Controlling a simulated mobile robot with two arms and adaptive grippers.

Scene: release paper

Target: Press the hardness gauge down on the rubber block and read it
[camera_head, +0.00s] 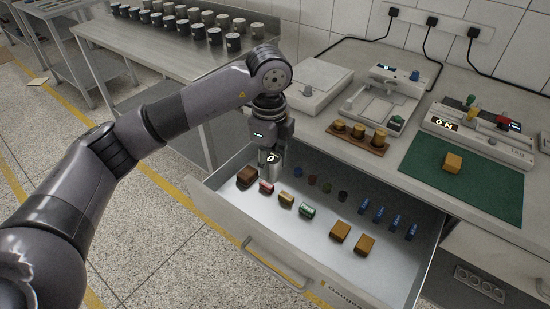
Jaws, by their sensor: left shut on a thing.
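My left gripper (271,148) comes in from the left and points down over the far left corner of an open drawer (322,245). It is shut on a small silver gauge with a round dial (271,160), which looks like the hardness gauge. Whether the gauge touches the drawer floor I cannot tell. An orange-tan block (453,162), possibly the rubber block, sits on a green mat (470,186) on the right bench, well apart from the gripper. My right gripper is not in view.
The drawer also holds a brown block (247,176), a green roll (307,210), tan blocks (340,231) and several blue items (379,214). On the bench stand a wooden rack of brass weights (358,138), a scale (387,98) and a device reading "ON" (480,137).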

